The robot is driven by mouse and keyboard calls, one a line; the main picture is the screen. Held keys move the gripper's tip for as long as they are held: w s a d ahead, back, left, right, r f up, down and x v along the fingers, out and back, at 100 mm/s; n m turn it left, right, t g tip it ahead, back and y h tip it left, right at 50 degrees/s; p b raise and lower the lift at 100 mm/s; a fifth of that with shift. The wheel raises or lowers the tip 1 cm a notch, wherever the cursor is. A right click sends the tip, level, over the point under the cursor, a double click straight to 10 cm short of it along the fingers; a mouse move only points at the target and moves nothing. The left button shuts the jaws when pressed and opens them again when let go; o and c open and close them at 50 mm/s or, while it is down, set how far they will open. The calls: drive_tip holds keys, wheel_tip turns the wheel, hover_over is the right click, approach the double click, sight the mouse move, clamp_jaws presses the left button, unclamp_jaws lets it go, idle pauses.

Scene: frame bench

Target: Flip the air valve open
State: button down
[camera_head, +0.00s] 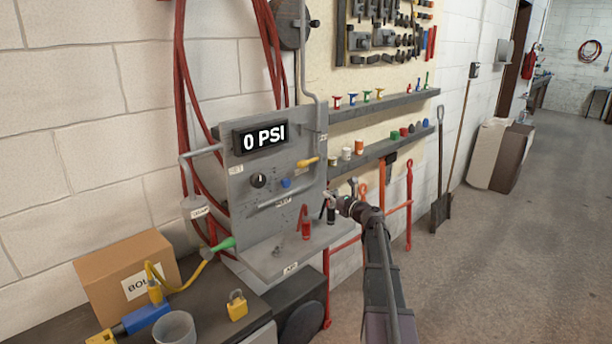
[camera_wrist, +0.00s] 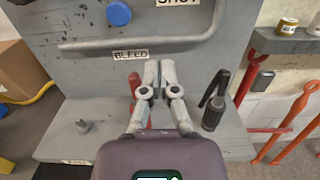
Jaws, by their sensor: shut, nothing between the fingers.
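A grey panel (camera_head: 240,215) stands against the wall and carries a display reading 0 PSI (camera_head: 259,138). A yellow lever (camera_head: 307,162), which looks like the air valve handle, lies roughly sideways at the panel's upper right; it is not seen in the wrist view. A SHUT label (camera_wrist: 178,2) is cut off at the wrist view's top edge. My gripper (camera_head: 327,195) is at the panel's right side, lower than the yellow lever and apart from it. In the wrist view my gripper (camera_wrist: 160,64) has its fingers together and empty, just right of the BLEED label (camera_wrist: 131,54).
A blue knob (camera_wrist: 119,13) and a grey rail (camera_wrist: 90,46) are on the panel. Below, a red-handled item (camera_head: 306,224) and a black-handled item (camera_wrist: 214,103) stand on the panel's ledge. A black dial (camera_head: 258,181) is left of the blue knob. Open floor (camera_head: 500,260) lies right.

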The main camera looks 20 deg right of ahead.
sight(310, 161)
drive_tip(key=shift+w, duration=0.1)
drive_tip(key=shift+w+a+r+p, duration=0.6)
drive_tip(key=shift+w+r+p, duration=0.15)
drive_tip(key=shift+w, duration=0.9)
drive_tip(key=shift+w+a+r+p, duration=0.65)
drive_tip(key=shift+w+r+p, duration=0.05)
drive_tip(key=shift+w, duration=0.95)
drive_tip(key=shift+w+a+r+p, duration=0.6)
drive_tip(key=shift+w+r+p, duration=0.15)
drive_tip(key=shift+w, duration=0.9)
drive_tip(key=shift+a, duration=0.2)
drive_tip(key=shift+a+r, duration=0.1)
drive_tip(key=shift+r, duration=0.1)
